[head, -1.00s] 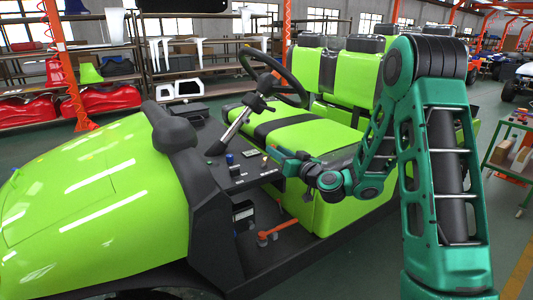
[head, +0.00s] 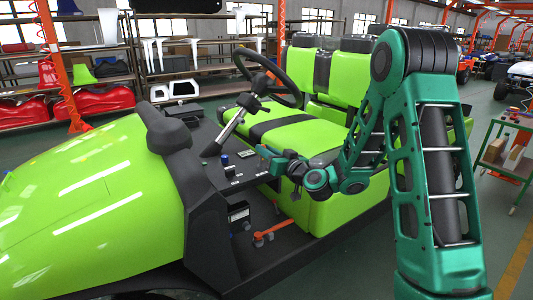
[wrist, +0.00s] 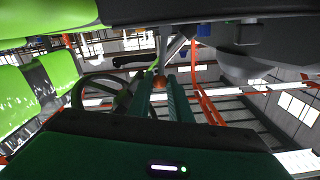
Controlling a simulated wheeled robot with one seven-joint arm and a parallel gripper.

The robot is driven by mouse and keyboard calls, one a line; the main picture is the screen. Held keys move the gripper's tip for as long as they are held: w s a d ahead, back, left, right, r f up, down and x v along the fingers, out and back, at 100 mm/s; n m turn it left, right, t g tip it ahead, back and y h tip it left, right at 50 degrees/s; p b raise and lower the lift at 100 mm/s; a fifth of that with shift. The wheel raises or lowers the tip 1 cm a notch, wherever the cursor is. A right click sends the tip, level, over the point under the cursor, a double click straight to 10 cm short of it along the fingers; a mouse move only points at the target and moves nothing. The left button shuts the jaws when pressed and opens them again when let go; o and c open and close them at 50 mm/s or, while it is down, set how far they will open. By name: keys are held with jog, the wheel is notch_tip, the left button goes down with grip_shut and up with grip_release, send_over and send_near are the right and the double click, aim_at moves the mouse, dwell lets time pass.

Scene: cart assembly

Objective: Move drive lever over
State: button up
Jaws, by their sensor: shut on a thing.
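The drive lever's orange-red knob (wrist: 160,82) shows between the two green fingertips in the wrist view. My gripper (wrist: 160,90) is shut on it, and the fingers hide part of the lever. In the head view my gripper (head: 264,151) is at the right part of the cart's dark dash panel (head: 233,182), just in front of the green seat. The lever itself is too small and covered to make out there.
The steering wheel (head: 268,76) and its column stand behind my gripper. A blue knob (head: 225,159) sits on the panel to its left. The green bench seat (head: 290,135) is close to my wrist.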

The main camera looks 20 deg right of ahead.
jog(key=shift+a, duration=0.15)
jog(key=shift+s+a+r, duration=0.1)
jog(key=shift+s+a, duration=0.15)
jog(key=shift+a, duration=0.45)
jog(key=o, duration=0.9)
